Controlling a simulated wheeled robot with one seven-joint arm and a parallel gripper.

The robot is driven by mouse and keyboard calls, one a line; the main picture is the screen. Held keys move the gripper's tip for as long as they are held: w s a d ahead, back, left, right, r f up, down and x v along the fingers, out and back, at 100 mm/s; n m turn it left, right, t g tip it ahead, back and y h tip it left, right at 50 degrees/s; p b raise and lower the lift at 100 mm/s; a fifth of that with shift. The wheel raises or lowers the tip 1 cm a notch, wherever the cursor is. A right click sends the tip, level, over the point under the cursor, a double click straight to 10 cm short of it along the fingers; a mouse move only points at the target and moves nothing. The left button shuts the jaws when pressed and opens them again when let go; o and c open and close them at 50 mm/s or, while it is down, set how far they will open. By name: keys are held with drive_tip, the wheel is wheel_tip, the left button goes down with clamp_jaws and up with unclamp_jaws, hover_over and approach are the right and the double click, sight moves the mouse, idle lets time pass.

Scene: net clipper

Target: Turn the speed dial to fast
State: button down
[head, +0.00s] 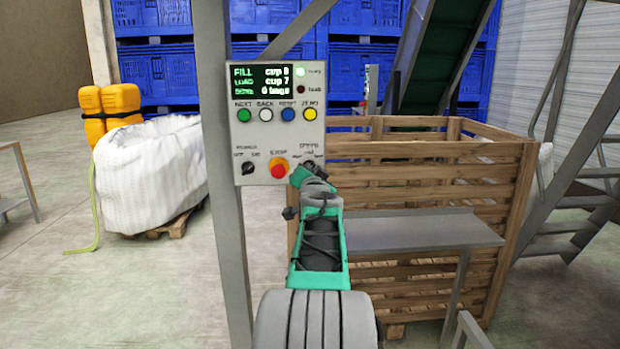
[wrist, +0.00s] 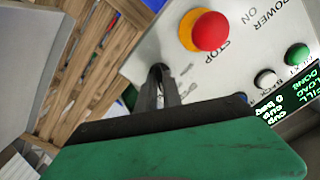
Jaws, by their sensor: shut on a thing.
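The grey control panel (head: 242,139) is mounted on an upright post. Its speed dial (head: 310,163) is at the lower right under the SPEED label, mostly hidden behind my gripper (head: 302,176). In the wrist view, my gripper's dark fingers (wrist: 160,86) are closed together at the panel face, on the speed dial (wrist: 158,70). The fingers cover the dial, so I cannot tell which mark its pointer faces.
The red STOP button (head: 278,171) is close left of my gripper, with the black power dial (head: 248,168) further left. Coloured buttons and a lit display (head: 262,78) are above. A wooden crate (head: 440,150) and a metal shelf (head: 415,234) stand right.

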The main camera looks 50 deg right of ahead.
drive_tip(key=shift+m+b, duration=0.3)
drive_tip(key=shift+m, duration=0.5)
drive_tip(key=c, duration=1.5)
unclamp_jaws()
drive_tip(key=shift+a, duration=0.1)
drive_tip(key=v, duration=0.7)
drive_tip(key=shift+s+a, duration=0.2)
drive_tip(key=shift+s, duration=0.05)
